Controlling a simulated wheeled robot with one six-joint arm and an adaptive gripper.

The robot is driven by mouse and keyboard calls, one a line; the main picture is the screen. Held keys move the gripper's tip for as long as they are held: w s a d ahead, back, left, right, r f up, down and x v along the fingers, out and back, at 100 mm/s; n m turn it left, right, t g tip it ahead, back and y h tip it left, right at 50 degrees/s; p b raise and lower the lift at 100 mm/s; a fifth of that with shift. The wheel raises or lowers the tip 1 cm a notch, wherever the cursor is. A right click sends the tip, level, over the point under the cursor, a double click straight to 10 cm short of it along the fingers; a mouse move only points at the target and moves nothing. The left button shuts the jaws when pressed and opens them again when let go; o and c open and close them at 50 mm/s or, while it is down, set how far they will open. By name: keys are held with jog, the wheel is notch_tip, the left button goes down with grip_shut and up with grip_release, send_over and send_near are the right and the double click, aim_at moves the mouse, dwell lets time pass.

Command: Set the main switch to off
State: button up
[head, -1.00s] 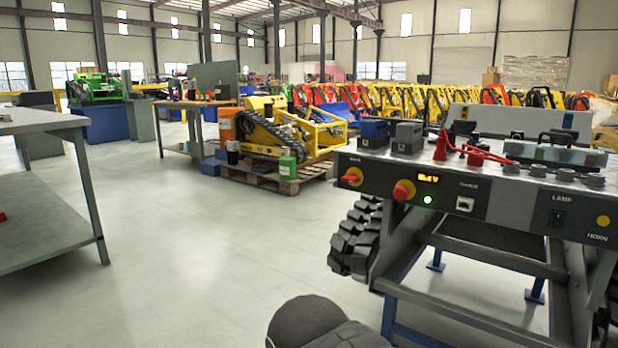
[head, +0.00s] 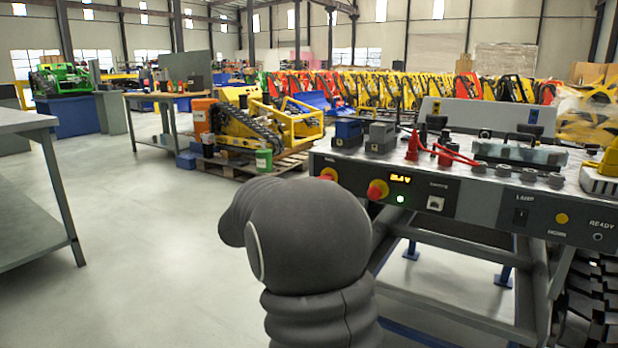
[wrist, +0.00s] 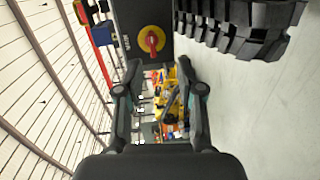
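The main switch (head: 328,174) is a red handle on a yellow disc at the left end of the dark control panel (head: 465,197). In the head view my dark arm partly covers it. In the wrist view the main switch (wrist: 151,40) shows whole, beyond the fingertips and near the top of the picture. Its red handle runs up and down in that turned picture. My gripper (wrist: 160,90) is open and empty, its two fingers well apart and clear of the switch. The head view hides the gripper behind my arm.
A red knob on yellow (head: 377,190) sits right of the main switch, beside a lit display (head: 400,178) and green light. Red cable clamps (head: 413,146) and dark boxes (head: 382,137) stand on the bench top. A black tread (wrist: 245,25) lies beside the panel.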

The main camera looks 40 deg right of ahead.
jog(key=shift+n+t+h, duration=0.3)
jog(key=shift+n+t, duration=0.2)
jog(key=shift+t, duration=0.1)
jog(key=x, duration=0.5)
jog(key=w+p+x, duration=0.1)
jog(key=x, duration=0.4)
jog(key=w+a+x, duration=0.1)
jog(key=x, duration=0.5)
jog(key=shift+w+r+p, duration=0.15)
jog(key=shift+w+p, duration=0.05)
jog(key=shift+p, duration=0.2)
grip_shut()
